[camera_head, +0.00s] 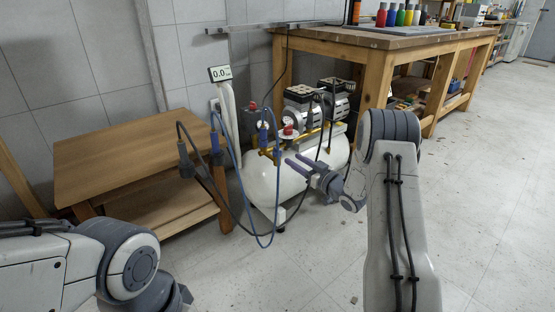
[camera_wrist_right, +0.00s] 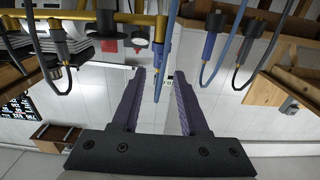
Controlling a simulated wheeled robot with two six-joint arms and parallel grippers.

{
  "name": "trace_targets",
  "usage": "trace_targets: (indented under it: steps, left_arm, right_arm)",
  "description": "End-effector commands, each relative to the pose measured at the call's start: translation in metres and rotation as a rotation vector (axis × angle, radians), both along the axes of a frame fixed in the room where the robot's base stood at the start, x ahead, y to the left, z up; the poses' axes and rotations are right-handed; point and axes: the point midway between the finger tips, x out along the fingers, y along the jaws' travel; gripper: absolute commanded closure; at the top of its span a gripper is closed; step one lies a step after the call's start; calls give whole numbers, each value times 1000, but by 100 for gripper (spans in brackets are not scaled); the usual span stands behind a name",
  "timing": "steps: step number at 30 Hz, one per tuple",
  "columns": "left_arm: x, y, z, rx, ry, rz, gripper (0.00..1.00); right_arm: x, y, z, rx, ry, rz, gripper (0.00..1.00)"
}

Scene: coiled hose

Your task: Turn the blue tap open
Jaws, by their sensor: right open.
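A slim blue part (camera_head: 264,136), which I take for the blue tap, stands upright by the brass pipe of the white compressor tank (camera_head: 263,185). A blue hose loops down near it. My right gripper (camera_head: 293,160) is open, to the right of this part, its fingers pointing left toward the pipe. In the right wrist view, which looks upside down, a blue pointed part (camera_wrist_right: 158,84) shows between the open fingers, apart from both. Whether it is level with the fingertips I cannot tell. My left arm shows at the lower left, but its gripper is out of view.
A low wooden table (camera_head: 130,155) stands left of the compressor. Black and blue hoses (camera_head: 273,215) hang in loops in front of the tank. A gauge display (camera_head: 220,73) reads 0.0.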

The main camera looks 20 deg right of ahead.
Motion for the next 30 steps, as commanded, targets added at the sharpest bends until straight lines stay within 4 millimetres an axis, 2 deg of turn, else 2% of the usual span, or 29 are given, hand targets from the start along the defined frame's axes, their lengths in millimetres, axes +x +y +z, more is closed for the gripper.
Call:
trace_targets:
  steps: [15, 21, 29, 30]
  left_arm:
    - [0, 0, -35, 0, 0, 0, 50]
    - [0, 0, -39, 0, 0, 0, 50]
    - [0, 0, -39, 0, 0, 0, 50]
    - [0, 0, -39, 0, 0, 0, 50]
  right_arm:
    - [80, 31, -2, -2, -2, 3, 56]
    - [93, 35, 0, -1, 0, 0, 56]
    - [94, 36, 1, 1, 1, 0, 56]
    - [94, 35, 1, 0, 1, -1, 68]
